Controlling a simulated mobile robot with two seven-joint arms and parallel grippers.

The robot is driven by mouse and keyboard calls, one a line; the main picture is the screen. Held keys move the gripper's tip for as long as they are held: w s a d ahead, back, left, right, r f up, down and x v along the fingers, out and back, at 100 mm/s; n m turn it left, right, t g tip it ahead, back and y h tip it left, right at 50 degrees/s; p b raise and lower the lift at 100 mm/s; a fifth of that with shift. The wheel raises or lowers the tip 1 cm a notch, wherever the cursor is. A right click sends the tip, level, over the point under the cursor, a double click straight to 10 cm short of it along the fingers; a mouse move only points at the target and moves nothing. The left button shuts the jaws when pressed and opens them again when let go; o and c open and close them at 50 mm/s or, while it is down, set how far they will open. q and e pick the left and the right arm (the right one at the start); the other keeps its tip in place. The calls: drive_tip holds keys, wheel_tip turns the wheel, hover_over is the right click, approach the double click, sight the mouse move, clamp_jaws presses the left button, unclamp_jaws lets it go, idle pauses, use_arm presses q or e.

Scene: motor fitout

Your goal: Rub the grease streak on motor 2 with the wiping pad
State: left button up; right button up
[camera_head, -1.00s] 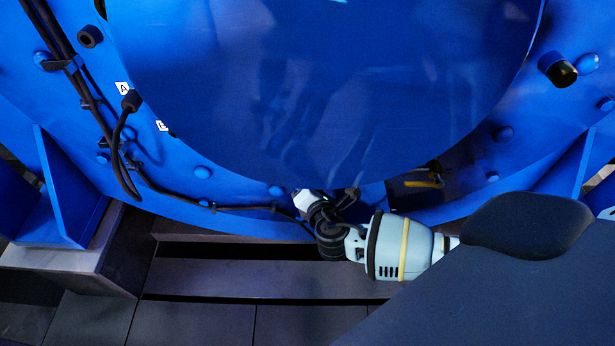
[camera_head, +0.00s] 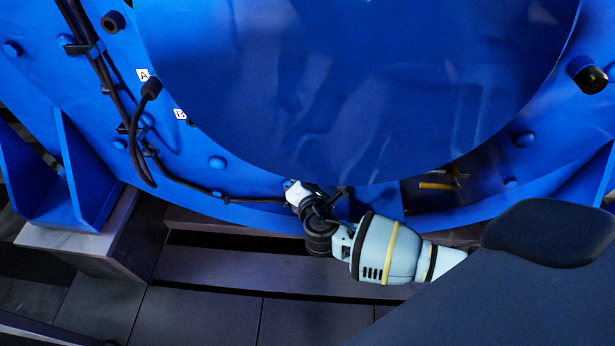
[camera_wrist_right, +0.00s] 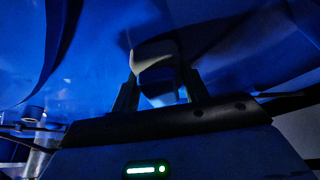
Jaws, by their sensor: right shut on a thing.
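The blue motor (camera_head: 340,90) fills the upper head view, with a large smooth round cover and a bolted rim; I see no motor number. My right arm comes in from the right. Its right gripper (camera_head: 306,201) is low in front of the rim, just below the cover. It is shut on the white wiping pad (camera_head: 296,193). The right wrist view shows the pale pad (camera_wrist_right: 154,56) between the two fingers, close to blue surfaces; I cannot tell if it touches them. No grease streak can be made out. My left gripper is not in view.
A dark cable (camera_head: 185,190) runs down the left rim past labels A (camera_head: 143,75) and B (camera_head: 180,114). A dark opening with yellow-handled fittings (camera_head: 438,185) is right of the gripper. A blue support foot (camera_head: 75,180) stands on a grey block (camera_head: 85,243). Dark slatted floor (camera_head: 210,310) lies below.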

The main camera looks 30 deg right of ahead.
drive_tip(key=shift+w+a, duration=0.7)
drive_tip(key=shift+a, duration=0.35)
drive_tip(key=w+a, duration=0.1)
drive_tip(key=w+a+b, duration=0.1)
drive_tip(key=shift+w+a+r, duration=0.15)
drive_tip(key=shift+a, duration=0.2)
drive_tip(key=shift+r, duration=0.1)
drive_tip(key=shift+r, duration=0.15)
drive_tip(key=shift+p, duration=0.3)
